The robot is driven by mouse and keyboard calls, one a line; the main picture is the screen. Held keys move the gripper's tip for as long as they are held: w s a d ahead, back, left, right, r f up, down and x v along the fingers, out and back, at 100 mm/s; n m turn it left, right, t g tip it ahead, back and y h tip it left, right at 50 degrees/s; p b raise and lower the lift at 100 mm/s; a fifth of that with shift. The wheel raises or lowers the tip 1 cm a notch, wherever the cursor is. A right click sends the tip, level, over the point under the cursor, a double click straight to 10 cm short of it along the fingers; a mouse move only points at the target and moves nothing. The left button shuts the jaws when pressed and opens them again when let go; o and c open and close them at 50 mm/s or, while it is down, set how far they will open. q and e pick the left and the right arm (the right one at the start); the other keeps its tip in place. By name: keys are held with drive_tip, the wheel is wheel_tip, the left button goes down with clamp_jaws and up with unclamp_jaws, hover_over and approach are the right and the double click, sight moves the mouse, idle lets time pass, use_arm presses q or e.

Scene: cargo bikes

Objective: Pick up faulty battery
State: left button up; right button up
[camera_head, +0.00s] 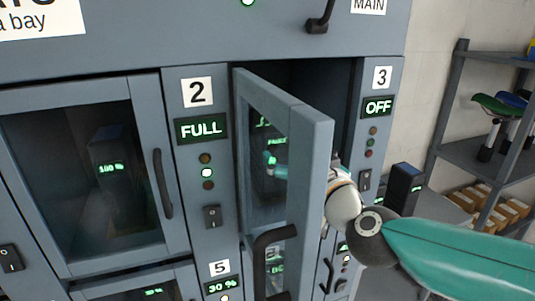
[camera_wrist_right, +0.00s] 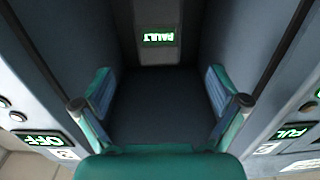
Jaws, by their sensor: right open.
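Bay 3's glass door (camera_head: 310,160) stands open, and its panel reads OFF (camera_head: 378,107). The faulty battery shows through the glass by its green FAULT display (camera_head: 277,141). In the right wrist view the FAULT display on the battery (camera_wrist_right: 158,55) appears upside down, ahead of the fingers. My right gripper (camera_wrist_right: 160,100) is open, its two teal fingers spread wide inside the bay opening. I cannot tell whether the fingers touch anything. My left gripper is out of view.
Bay 2 (camera_head: 155,165), marked FULL, is closed with a 100 % battery (camera_head: 110,165) behind glass. A dark battery-like box (camera_head: 404,188) stands right of the cabinet. A shelf (camera_head: 470,155) with saddles and cartons is at the right. The open door stands close beside my right arm.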

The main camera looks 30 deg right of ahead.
drive_tip(key=x, duration=1.3)
drive_tip(key=shift+w+d+b, duration=0.2)
drive_tip(key=shift+w+b, duration=0.15)
drive_tip(key=shift+f, duration=0.1)
